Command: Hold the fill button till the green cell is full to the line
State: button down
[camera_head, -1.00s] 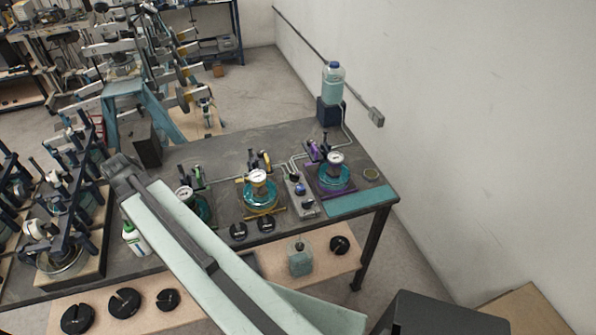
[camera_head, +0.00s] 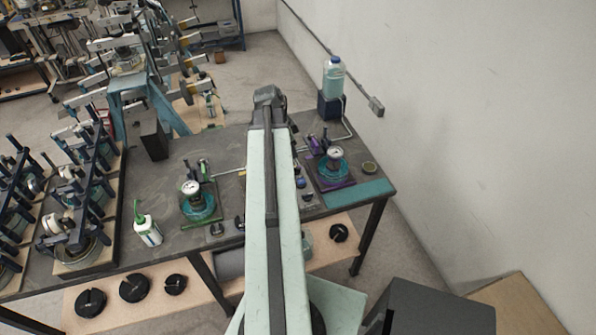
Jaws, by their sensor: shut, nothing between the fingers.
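The green cell (camera_head: 198,207) stands on the bench at the left, a round clear vessel of teal liquid with a white gauge on top and a green-marked clamp behind. Its level and fill line are too small to read. The control box with buttons (camera_head: 304,184) sits between the cells. My arm covers its left part, and I cannot tell which button is the fill one. My pale arm reaches up the middle of the picture to a dark joint. My gripper is not visible; the arm hides it.
The purple cell (camera_head: 334,172) stands to the right of the box. A bottle of teal liquid (camera_head: 333,78) stands on a dark block at the back right, with tubing. A green-capped squeeze bottle (camera_head: 147,230) stands left of the green cell. Framed racks (camera_head: 95,185) crowd the left.

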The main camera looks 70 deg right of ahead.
aim_at(300, 182)
jog(key=b+x, duration=1.2)
jog(key=x, duration=0.1)
jog(key=shift+w+a+f+b, duration=0.25)
jog(key=shift+w+a+b, duration=0.1)
jog(key=shift+w, duration=0.05)
jog(key=shift+f+b, duration=0.35)
notch_tip(300, 182, down, 2)
jog(key=shift+f+b, duration=0.1)
jog(key=shift+b, duration=0.95)
jog(key=shift+s+a+b, duration=0.1)
jog(key=shift+a+b, duration=0.2)
jog(key=shift+a, duration=0.2)
jog(key=shift+f, duration=0.1)
dwell(0.7)
